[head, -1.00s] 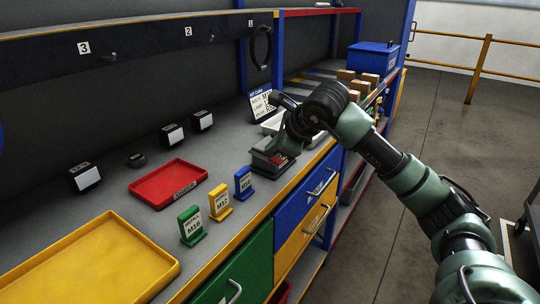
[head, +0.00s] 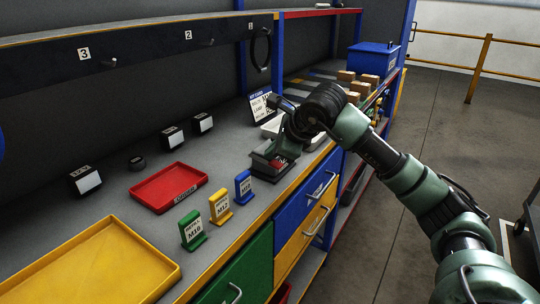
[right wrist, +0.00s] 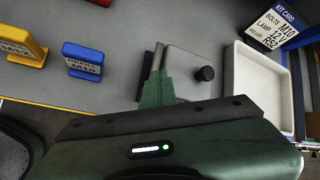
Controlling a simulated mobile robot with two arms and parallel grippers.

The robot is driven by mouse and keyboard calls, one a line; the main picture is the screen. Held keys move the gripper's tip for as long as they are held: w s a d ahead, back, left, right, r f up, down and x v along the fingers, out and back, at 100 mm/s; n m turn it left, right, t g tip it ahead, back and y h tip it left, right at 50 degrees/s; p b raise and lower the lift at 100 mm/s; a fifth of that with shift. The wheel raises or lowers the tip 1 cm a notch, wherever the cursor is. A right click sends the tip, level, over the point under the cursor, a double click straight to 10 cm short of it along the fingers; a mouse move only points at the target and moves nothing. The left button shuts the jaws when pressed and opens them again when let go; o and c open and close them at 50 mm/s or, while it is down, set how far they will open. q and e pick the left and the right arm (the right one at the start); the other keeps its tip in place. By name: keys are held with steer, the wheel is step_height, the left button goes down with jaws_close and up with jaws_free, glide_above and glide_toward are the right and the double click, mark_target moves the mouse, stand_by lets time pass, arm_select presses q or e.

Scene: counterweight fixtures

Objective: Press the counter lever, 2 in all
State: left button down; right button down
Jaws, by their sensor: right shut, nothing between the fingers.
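I cannot tell which part is the lever. My right gripper (head: 288,146) points down over the box, shut and empty. Its fingertips (right wrist: 158,58) overlap the box's left part in the right wrist view; I cannot tell whether they touch it. My left gripper is not in view.
A white tray (right wrist: 258,85) and a kit card (right wrist: 283,28) stand right of the box. Blue (head: 243,188), yellow (head: 220,206) and green (head: 192,230) label stands line the front edge. A red tray (head: 150,198) and a yellow tray (head: 95,265) lie left.

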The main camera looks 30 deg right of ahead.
mark_target(271, 162)
steer(key=shift+s+f, duration=0.1)
steer(key=shift+f, duration=0.3)
steer(key=r+p, duration=0.1)
steer(key=r, duration=0.1)
steer(key=r+p, duration=0.1)
steer(key=p, duration=0.1)
steer(key=r+p, duration=0.1)
steer(key=r, duration=0.1)
steer(key=shift+w+r, duration=0.3)
steer(key=shift+r, duration=0.05)
steer(key=shift+f, duration=0.1)
stand_by(0.4)
